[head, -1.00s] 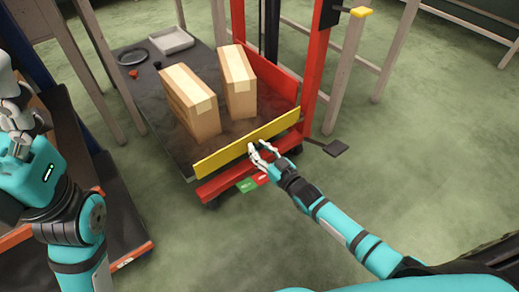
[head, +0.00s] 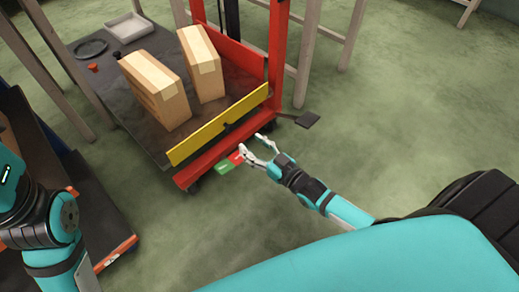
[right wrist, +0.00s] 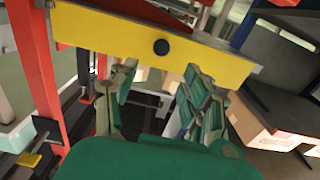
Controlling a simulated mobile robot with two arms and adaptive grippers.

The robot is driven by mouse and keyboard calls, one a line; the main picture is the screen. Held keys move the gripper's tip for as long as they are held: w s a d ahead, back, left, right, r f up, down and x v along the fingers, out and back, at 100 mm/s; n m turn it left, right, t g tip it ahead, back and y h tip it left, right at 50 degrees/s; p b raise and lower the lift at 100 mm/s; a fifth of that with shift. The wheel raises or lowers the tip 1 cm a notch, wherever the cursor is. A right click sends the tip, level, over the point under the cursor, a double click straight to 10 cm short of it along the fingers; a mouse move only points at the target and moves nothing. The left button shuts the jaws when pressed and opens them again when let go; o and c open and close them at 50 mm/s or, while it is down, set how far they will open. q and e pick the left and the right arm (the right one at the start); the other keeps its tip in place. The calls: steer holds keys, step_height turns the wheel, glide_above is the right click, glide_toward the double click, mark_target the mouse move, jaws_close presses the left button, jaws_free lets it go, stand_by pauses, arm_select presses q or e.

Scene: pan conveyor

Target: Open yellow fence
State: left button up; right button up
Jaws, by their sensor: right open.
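The yellow fence (head: 200,139) stands upright along the near edge of the red lift's dark platform. It also shows in the right wrist view (right wrist: 100,32), spanning the top. A dark round knob (right wrist: 161,47) sits on its face. My right gripper (head: 250,143) is open and empty, in front of the fence and apart from it. In the right wrist view its spread fingers (right wrist: 160,76) point toward the fence, just below the knob in the picture. My left arm (head: 38,215) shows at the lower left; its gripper is out of the picture.
Two cardboard boxes (head: 153,90) (head: 203,65) stand on the platform (head: 125,105) behind the fence. A grey tray (head: 126,27) and a dark round pan (head: 90,48) lie farther back. A red post (head: 278,50) rises at the right.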

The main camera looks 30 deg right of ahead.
steer(key=v, duration=0.2)
steer(key=shift+s+d, duration=0.1)
steer(key=shift+s, duration=0.15)
